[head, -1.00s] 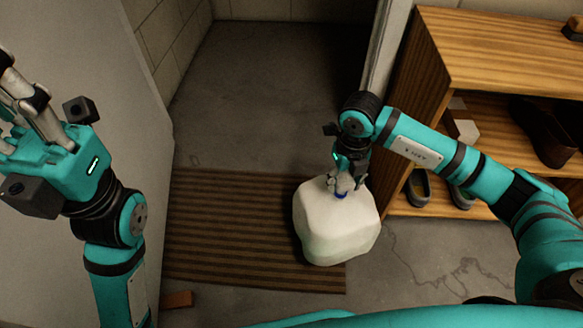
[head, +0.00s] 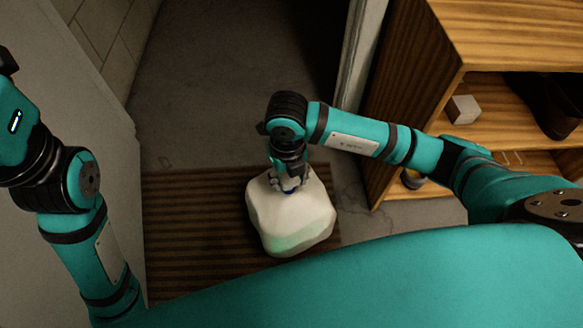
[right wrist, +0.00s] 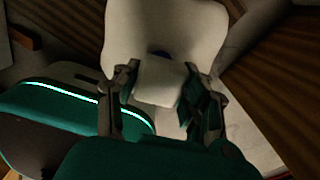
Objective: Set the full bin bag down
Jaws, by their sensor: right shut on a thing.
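The full bin bag (head: 291,220) is a pale, rounded white sack with a blue tie at its neck. In the head view it is over the right part of the striped doormat; I cannot tell whether it touches the mat. My right gripper (head: 289,182) is above the bag and shut on its neck. In the right wrist view the two fingers (right wrist: 160,88) sit on either side of the pale neck, with the bag (right wrist: 165,30) beyond. My left arm is at the left edge of the head view, and its fingers are out of the picture.
The brown striped doormat (head: 190,225) lies in the doorway. A wooden shoe shelf (head: 405,110) stands to the right, with a dark shoe (head: 545,105) and a small pale box (head: 462,109) on it. A pale door (head: 75,130) is at the left. The concrete floor (head: 220,100) beyond the mat is clear.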

